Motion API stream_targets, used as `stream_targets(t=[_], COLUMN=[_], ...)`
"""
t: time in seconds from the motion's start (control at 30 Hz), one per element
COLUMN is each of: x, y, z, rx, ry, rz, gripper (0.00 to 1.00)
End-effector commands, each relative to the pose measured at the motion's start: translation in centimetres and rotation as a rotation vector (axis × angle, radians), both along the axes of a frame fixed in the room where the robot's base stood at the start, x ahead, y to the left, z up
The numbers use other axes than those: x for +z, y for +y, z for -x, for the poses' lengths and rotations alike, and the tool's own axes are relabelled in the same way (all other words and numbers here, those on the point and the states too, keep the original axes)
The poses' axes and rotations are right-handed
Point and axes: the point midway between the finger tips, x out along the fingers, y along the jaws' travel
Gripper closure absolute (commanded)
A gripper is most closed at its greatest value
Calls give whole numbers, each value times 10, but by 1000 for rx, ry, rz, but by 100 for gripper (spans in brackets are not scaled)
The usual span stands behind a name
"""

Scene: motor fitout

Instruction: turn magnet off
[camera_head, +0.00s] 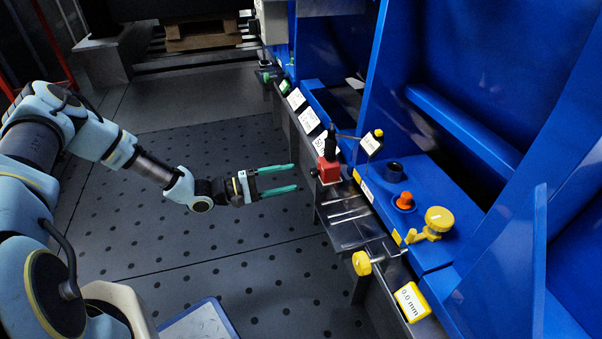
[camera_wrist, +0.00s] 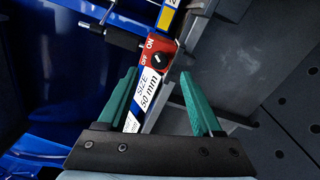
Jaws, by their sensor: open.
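The magnet base is a red block (camera_head: 328,169) with a black post, standing on the edge of the blue machine in the head view. In the wrist view the red block (camera_wrist: 164,45) shows ON and OFF marks beside a round black knob (camera_wrist: 159,61) with a pale mark. I cannot tell for certain which way the knob points. My gripper (camera_head: 295,176) has two green fingers, open and empty, to the left of the red block and apart from it. In the wrist view my gripper (camera_wrist: 163,82) has the red block beyond and between its fingertips.
White labels, one reading 50 mm (camera_wrist: 148,90), line the ledge. A yellow knob (camera_head: 362,263), a yellow handle (camera_head: 437,222), an orange knob (camera_head: 404,200) and a 0.0 mm display (camera_head: 412,302) sit to the right. The dotted floor (camera_head: 240,225) around my arm is clear.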

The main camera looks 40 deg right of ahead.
Motion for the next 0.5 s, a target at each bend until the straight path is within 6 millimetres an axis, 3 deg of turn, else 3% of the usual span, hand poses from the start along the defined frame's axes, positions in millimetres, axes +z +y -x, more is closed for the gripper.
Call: stream_targets(t=[0.2, 0.5], x=[1, 0], y=[32, 43], z=[-13, -17], rx=[2, -1], ry=[-1, -1], rz=[0, 1], gripper=[33, 33])
